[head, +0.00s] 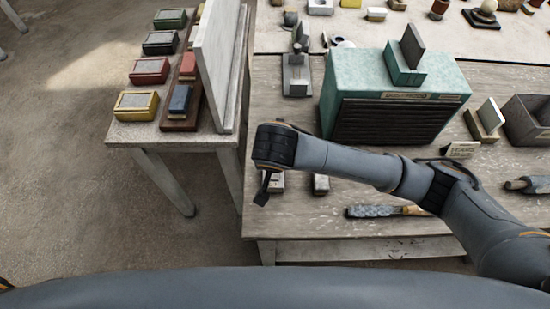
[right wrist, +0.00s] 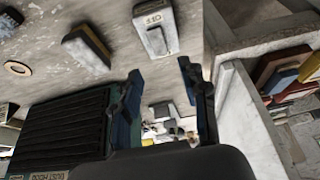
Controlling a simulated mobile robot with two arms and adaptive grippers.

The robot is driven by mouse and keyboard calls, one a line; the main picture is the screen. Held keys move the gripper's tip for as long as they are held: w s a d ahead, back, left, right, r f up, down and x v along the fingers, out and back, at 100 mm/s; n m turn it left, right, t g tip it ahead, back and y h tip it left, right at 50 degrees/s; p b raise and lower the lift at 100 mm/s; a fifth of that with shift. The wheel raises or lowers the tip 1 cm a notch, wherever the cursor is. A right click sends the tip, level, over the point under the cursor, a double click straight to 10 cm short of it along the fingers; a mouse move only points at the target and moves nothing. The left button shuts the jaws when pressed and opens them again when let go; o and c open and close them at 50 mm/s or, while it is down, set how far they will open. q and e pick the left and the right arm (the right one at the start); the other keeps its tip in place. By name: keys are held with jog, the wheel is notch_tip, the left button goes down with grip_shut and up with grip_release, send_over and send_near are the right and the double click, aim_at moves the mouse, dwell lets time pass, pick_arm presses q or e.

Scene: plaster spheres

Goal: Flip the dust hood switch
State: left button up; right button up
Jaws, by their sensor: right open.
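The dust hood (head: 350,75) is a teal box with a dark louvred front and a small label, standing on the workbench. It also shows at the lower left in the right wrist view (right wrist: 65,125). On its top is a teal block with an upright dark plate (head: 411,46). I cannot tell for certain which part is the switch. My right gripper (head: 263,188) is in front of the hood and to its left, over the bench's left edge, pointing down. In the right wrist view its fingers (right wrist: 158,75) are apart with nothing between them. My left gripper is out of view.
A grey stand (head: 297,78) is left of the hood. A side table (head: 125,133) holds coloured boxes and an upright white board (head: 222,60). Floor shows at left.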

jog(key=v, duration=0.4)
jog(key=shift+r, duration=0.1)
dwell(0.5)
